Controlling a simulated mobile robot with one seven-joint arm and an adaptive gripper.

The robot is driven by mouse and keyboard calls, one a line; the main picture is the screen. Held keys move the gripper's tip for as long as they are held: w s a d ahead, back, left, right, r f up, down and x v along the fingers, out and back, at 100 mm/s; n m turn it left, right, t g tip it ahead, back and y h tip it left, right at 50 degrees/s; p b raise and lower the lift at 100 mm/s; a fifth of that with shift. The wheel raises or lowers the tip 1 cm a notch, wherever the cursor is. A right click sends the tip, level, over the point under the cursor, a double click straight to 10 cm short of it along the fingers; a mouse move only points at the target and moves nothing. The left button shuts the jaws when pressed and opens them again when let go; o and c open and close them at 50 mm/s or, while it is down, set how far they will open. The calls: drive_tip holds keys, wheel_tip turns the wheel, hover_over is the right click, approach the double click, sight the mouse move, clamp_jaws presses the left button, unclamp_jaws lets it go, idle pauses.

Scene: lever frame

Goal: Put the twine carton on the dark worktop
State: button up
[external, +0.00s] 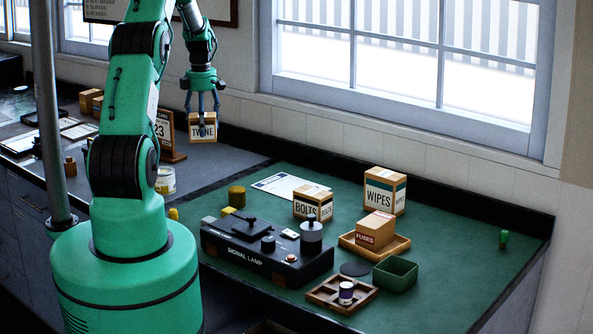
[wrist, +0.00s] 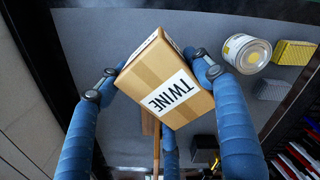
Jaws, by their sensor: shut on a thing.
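The twine carton (external: 203,131) is a small brown box with a white TWINE label. My gripper (external: 203,113) is shut on it, with fingers on opposite sides. In the wrist view the carton (wrist: 165,85) sits tilted between the blue fingers (wrist: 150,79). The dark worktop (external: 228,160) is the grey surface at the left and back; its surface (wrist: 112,135) also shows beneath the carton in the wrist view. The carton appears held above it, with a gap that is hard to judge. My arm hides part of this worktop in the external view.
A desk calendar (external: 163,128) and a tin can (external: 165,180) stand on the dark worktop. A yellow block (wrist: 295,52) lies near the can in the wrist view. The green worktop (external: 440,240) at right bears a signal lamp box (external: 265,250), cartons and trays. Bare grey surface shows right of the calendar.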

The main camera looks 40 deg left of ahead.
wheel_tip(320, 180, down, 7)
drive_tip(key=shift+w, duration=0.15)
idle(0.4)
drive_tip(key=shift+w+a+f+p, duration=0.1)
drive_tip(key=shift+w+a+f, duration=0.15)
drive_tip(key=shift+w+a, duration=1.6)
drive_tip(key=shift+w+a+f+p, duration=0.15)
drive_tip(key=shift+w+a, duration=0.95)
drive_tip(key=shift+w, duration=1.45)
drive_tip(key=shift+w+a+f+p, duration=0.1)
drive_tip(key=shift+w+a+f, duration=0.2)
drive_tip(key=shift+w+a, duration=1.55)
drive_tip(key=shift+w+d, duration=0.35)
drive_tip(key=shift+f, duration=1.75)
drive_tip(key=shift+f, duration=0.15)
drive_tip(key=o, duration=1.7)
